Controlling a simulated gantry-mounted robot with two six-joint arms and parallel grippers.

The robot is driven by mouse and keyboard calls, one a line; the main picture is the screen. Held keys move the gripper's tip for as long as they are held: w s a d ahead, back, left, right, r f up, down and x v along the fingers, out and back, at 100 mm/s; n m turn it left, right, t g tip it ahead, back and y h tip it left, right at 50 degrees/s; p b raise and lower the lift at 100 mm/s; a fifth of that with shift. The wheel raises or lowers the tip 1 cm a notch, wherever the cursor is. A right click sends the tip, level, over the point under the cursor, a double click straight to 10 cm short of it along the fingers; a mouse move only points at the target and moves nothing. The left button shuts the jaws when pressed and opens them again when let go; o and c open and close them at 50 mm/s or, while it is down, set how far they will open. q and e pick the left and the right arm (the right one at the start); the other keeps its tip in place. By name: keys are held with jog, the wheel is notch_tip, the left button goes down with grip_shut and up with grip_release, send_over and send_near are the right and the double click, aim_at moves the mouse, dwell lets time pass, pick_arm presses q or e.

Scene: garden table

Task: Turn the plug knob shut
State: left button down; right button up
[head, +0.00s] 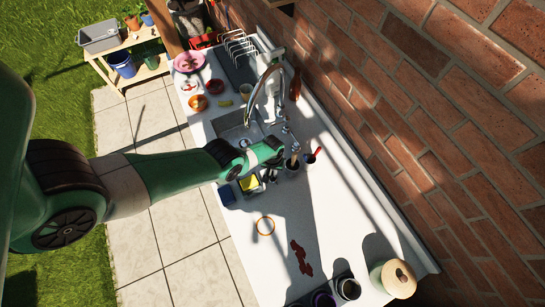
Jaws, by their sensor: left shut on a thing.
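My left gripper (281,147) reaches in from the left over the front corner of the sink (228,122). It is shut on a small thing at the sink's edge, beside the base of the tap. This seems to be the plug knob, but the jaws hide most of it. The chrome tap (254,98) arches over the basin. A round drain part (244,143) shows in the basin, partly next to my arm. I cannot tell how far the knob is turned. My right gripper is out of view.
Cups with brushes (310,158), a yellow sponge (249,184) and a blue item (226,195) crowd around my gripper. A brick wall (430,120) runs along the right.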

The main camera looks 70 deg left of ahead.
pick_arm(q)
jog(key=m, duration=0.4)
jog(key=shift+m, duration=0.3)
jog(key=m, duration=0.4)
jog(key=shift+m, duration=0.4)
jog(key=c, duration=0.9)
grip_release()
